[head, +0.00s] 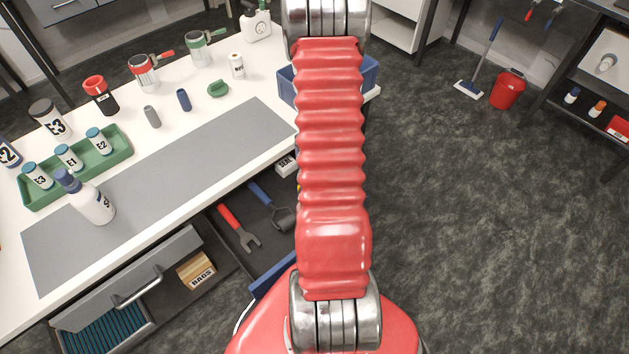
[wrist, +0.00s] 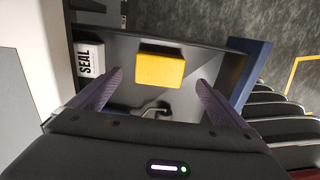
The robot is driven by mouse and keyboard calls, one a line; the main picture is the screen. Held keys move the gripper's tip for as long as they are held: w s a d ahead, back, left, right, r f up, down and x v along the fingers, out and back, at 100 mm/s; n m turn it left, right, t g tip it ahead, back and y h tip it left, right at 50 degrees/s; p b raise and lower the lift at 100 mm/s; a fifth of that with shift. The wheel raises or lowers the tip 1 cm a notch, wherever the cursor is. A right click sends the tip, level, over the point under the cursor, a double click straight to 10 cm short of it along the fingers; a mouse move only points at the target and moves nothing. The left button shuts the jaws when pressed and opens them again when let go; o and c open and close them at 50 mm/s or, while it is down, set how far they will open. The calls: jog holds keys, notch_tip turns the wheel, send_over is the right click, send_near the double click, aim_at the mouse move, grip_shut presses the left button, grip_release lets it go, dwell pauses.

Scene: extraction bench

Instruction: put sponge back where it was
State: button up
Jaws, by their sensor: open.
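The yellow sponge (wrist: 160,68) lies in the open drawer (wrist: 122,44), towards its far side in the wrist view. My gripper (wrist: 158,82) is open above the drawer, with one finger to the left and one to the right of the sponge's near side. Nothing is between the fingers at their tips, and the sponge appears apart from them. In the head view my red arm covers most of the sponge's place and my gripper is out of sight.
A white SEAL box (wrist: 90,60) sits left of the sponge in the drawer. A red wrench (head: 239,228) and a blue-handled tool (head: 271,205) lie there too. A lower drawer holds a BAGS box (head: 197,270).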

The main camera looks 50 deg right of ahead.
jog(key=shift+r, duration=1.8)
jog(key=w+a+r+m+t+h, duration=0.1)
jog(key=w+a+r+m, duration=0.25)
jog(key=a+r, duration=0.65)
jog(key=w+a+r+m+t, duration=0.1)
jog(key=w+a+r+m, duration=0.25)
jog(key=a+r, duration=0.6)
jog(key=s+a+r+m+t, duration=0.1)
jog(key=s+a+r+m, duration=0.3)
jog(key=a+r, duration=0.3)
jog(key=s+a+r+m+t+y, duration=0.1)
jog(key=s+a+r+m+t, duration=0.1)
jog(key=s+a+r+m, duration=0.2)
jog(key=s+a+r, duration=0.1)
jog(key=a+r, duration=0.2)
jog(key=a, duration=0.3)
jog(key=shift+a+r+t, duration=0.3)
jog(key=shift+a+r, duration=0.05)
jog(key=shift+r, duration=0.05)
